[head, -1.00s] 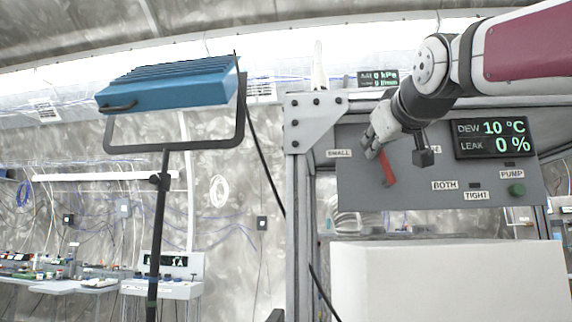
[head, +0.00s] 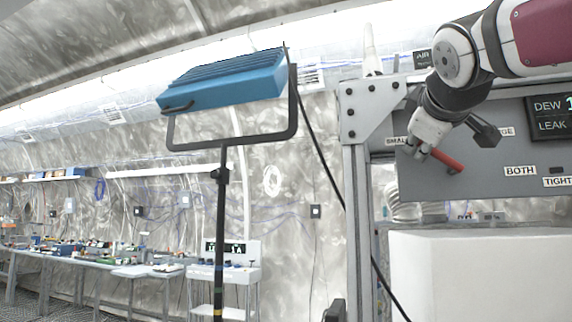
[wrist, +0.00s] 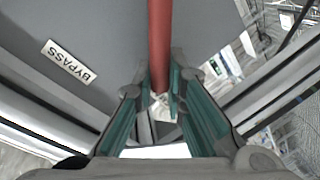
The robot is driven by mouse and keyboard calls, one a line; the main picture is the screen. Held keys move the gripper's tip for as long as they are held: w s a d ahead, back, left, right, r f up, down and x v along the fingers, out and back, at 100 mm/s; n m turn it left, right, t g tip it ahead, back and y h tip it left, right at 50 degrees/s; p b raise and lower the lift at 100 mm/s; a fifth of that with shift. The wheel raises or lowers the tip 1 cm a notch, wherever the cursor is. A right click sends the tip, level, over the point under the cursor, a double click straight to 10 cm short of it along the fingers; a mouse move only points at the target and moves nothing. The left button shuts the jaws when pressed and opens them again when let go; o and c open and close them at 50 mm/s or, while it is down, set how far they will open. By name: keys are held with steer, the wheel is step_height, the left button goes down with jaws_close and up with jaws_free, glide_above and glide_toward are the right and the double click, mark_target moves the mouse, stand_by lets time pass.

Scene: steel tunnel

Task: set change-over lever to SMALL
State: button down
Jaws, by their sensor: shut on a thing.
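The red change-over lever (head: 447,160) is on the grey panel (head: 480,185) in the head view. It slants up and left from its lower right end toward the SMALL label (head: 396,141). My gripper (head: 421,152) is shut on the lever's upper left end, just right of and below that label, partly covering it. In the wrist view the red lever (wrist: 160,45) runs between the teal finger pads of my gripper (wrist: 165,88). The LARGE label (head: 505,131) is partly hidden behind my wrist.
BOTH (head: 520,170) and TIGHT (head: 557,182) labels and a dark display (head: 553,117) are to the right on the panel. A BYPASS label (wrist: 70,60) shows in the wrist view. A white box (head: 480,275) stands below. A blue lamp (head: 225,80) on a stand is left.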

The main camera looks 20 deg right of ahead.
steer(key=shift+f, duration=0.1)
stand_by(0.3)
steer(key=c, duration=1.6)
jaws_free()
steer(key=v, duration=1.2)
